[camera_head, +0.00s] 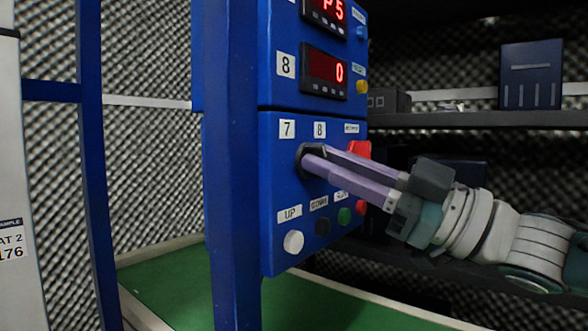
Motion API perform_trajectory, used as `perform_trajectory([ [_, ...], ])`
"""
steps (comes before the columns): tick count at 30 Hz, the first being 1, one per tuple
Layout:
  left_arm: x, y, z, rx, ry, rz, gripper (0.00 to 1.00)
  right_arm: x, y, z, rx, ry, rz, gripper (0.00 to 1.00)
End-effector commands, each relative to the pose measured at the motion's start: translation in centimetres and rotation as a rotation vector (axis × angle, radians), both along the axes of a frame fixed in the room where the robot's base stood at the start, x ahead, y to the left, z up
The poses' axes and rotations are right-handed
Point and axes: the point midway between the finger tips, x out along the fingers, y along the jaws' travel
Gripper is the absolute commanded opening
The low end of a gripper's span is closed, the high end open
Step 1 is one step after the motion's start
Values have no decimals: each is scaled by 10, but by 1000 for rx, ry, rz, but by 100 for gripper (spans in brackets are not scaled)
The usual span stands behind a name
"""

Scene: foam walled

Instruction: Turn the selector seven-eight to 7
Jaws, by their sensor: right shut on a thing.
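The selector seven-eight (304,152) is a dark knob on the lower blue panel, just under the labels 7 (287,129) and 8 (320,129). My right gripper (308,158) comes in from the right, its two long purple fingers reaching the panel and shut on the knob. The fingers cover most of the knob, so I cannot tell which number it points to. My left gripper is not in view.
Below the selector are a white UP button (293,242), a black button (323,225) and a green button (344,216). A red button (359,150) sits right of the fingers. A blue post (232,200) stands left of the panel, above a green floor (185,285). Dark shelves are behind.

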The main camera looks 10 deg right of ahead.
Motion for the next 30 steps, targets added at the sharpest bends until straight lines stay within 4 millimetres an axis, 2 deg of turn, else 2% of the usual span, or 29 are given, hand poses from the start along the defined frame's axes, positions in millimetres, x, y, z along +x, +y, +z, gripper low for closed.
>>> perform_trajectory([
  [20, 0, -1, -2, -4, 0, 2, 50, 0, 0, 1, -50, -50, 0, 0],
  [21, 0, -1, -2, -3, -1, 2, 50, 0, 0, 1, -50, -50, 0, 18],
  [28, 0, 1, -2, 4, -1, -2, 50, 0, 0, 0, -49, -49, 0, 44],
  [30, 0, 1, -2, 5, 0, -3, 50, 0, 0, 0, -48, -48, 0, 48],
])
